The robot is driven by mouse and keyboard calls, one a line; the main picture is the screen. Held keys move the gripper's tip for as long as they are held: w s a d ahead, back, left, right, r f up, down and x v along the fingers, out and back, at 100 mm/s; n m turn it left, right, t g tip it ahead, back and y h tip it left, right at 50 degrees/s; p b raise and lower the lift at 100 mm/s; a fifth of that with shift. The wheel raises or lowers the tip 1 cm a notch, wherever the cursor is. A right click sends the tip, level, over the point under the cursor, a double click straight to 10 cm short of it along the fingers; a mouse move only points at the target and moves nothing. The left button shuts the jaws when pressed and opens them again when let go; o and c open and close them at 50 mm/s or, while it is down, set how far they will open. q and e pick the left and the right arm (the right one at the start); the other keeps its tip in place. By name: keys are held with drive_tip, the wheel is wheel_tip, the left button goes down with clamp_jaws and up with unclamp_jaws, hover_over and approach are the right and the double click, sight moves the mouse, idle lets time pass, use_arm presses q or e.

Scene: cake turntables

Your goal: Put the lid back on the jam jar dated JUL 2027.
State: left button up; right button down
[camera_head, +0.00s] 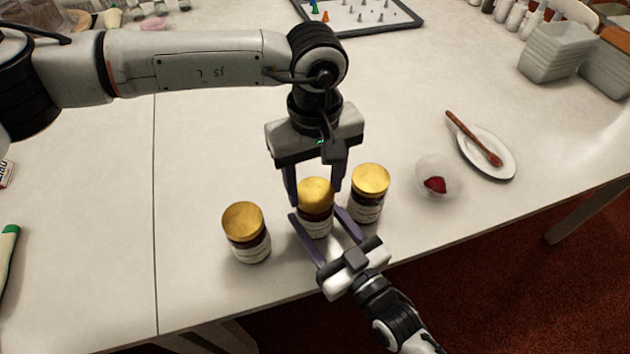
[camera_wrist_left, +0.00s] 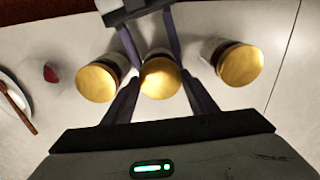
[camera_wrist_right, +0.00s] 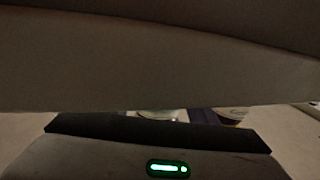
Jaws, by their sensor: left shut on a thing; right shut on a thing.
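The middle jam jar (camera_head: 316,223) stands upright on the table, dark with a white label whose date I cannot read. A gold lid (camera_head: 315,192) sits at its top, also visible in the left wrist view (camera_wrist_left: 160,79); whether it is fully seated I cannot tell. My left gripper (camera_head: 315,196) comes from the far side, its fingers shut on this lid. My right gripper (camera_head: 317,214) comes from the near side, its fingers around the jar's body. In the right wrist view a grey surface hides most of the jar.
Gold-lidded jars stand close by at left (camera_head: 248,242) and right (camera_head: 367,200). Further right are a small glass bowl (camera_head: 436,170) with red content and a white plate (camera_head: 500,145) with a wooden utensil (camera_head: 472,138). The table's near edge is close.

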use_arm(q)
drive_tip(key=m, duration=0.8)
drive_tip(key=o, duration=1)
drive_tip(key=shift+r, duration=2.3)
drive_tip(key=shift+c, duration=0.4)
